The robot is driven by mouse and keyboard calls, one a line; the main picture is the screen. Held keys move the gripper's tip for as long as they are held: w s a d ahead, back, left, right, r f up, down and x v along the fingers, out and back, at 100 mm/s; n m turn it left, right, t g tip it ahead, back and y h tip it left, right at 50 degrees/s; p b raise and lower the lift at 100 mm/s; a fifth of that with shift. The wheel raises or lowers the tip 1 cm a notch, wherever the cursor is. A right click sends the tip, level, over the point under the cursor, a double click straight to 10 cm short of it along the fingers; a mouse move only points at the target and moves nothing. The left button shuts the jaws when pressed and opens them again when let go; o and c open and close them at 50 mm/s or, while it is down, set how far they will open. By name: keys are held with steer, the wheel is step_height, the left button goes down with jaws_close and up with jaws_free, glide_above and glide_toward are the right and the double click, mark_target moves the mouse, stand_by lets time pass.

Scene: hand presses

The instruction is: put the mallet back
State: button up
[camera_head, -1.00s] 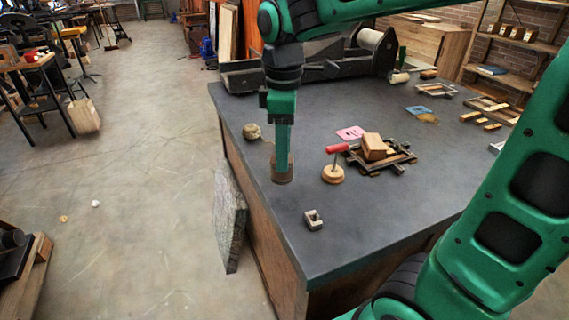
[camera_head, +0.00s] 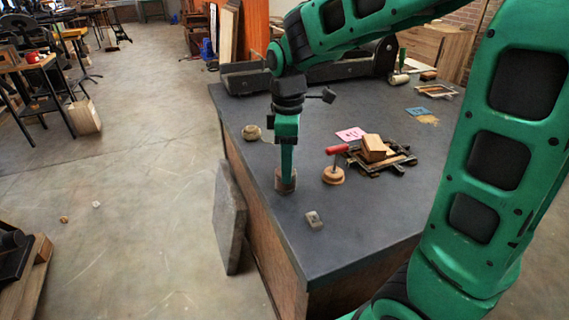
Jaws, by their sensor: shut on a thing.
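My gripper (camera_head: 286,170) points straight down over the left part of the dark bench top. It is shut on a short, brown, round-sided piece (camera_head: 286,181), which I take to be the mallet. The fingers hide its upper part, and I cannot tell whether its underside touches the bench. To its right is a tool with a red handle (camera_head: 337,149) on a thin stem, standing on a round wooden base (camera_head: 333,175).
The dark bench top (camera_head: 355,235) is clear toward the front right. A small grey block (camera_head: 314,219) lies in front of my gripper. A round tan object (camera_head: 251,132) is behind left. A wooden block (camera_head: 374,148) rests on dark frames, near a pink card (camera_head: 351,134).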

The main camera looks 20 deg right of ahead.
steer(key=shift+f, duration=0.1)
steer(key=o, duration=1.2)
step_height(320, 180, up, 12)
steer(key=shift+r, duration=0.1)
steer(key=s+d+f+m, duration=0.4)
steer(key=s+d+m, duration=0.1)
steer(key=s+m, duration=0.1)
steer(key=s+d+f+m, duration=0.4)
steer(key=s+d+m, duration=0.2)
steer(key=s, duration=0.3)
steer(key=s+d+f+m, duration=0.4)
steer(key=s+d+m, duration=0.2)
steer(key=s, duration=0.1)
steer(key=shift+s+f, duration=0.25)
steer(key=shift+s, duration=0.05)
steer(key=shift+s+f+m, duration=0.25)
steer(key=shift+s+m, duration=0.1)
steer(key=shift+m, duration=0.15)
